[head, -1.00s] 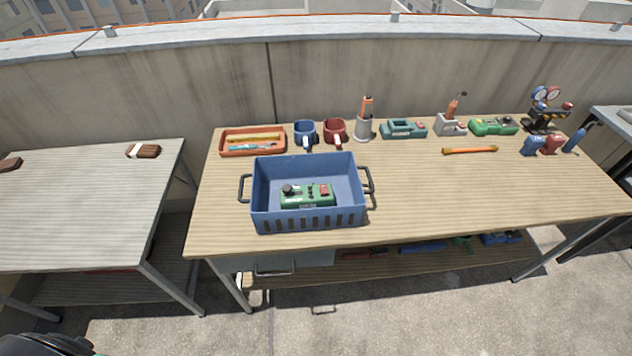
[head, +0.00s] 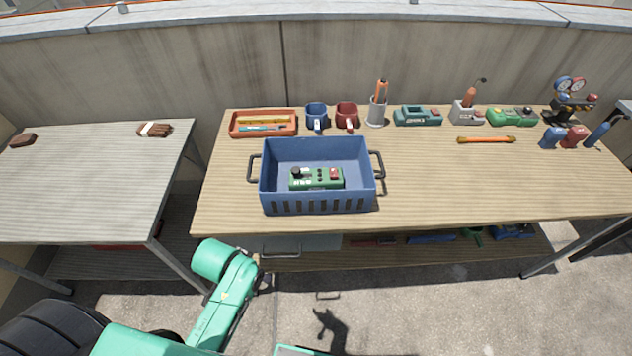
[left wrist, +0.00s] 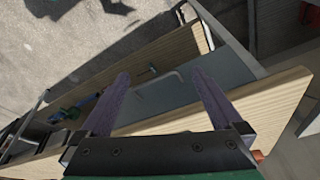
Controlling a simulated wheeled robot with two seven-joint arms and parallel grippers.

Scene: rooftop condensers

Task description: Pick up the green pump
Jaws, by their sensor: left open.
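A green pump-like unit (head: 316,178) with a black knob and a red part lies inside the blue crate (head: 318,205) at the front left of the wooden workbench. A similar green unit (head: 511,117) stands at the back right of the bench, and a darker green one (head: 417,116) stands left of it. My left gripper (head: 266,281) is low in front of the bench, below the crate and apart from it. In the left wrist view its two fingers (left wrist: 161,85) are spread and empty, facing the bench edge. My right gripper is not in view.
The workbench (head: 440,185) is clear right of the crate. An orange tray (head: 263,132), blue mug (head: 316,115), red mug (head: 347,115) and orange bar (head: 486,140) lie behind. A drawer handle (head: 281,254) juts out under the bench. A grey table (head: 90,190) stands left.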

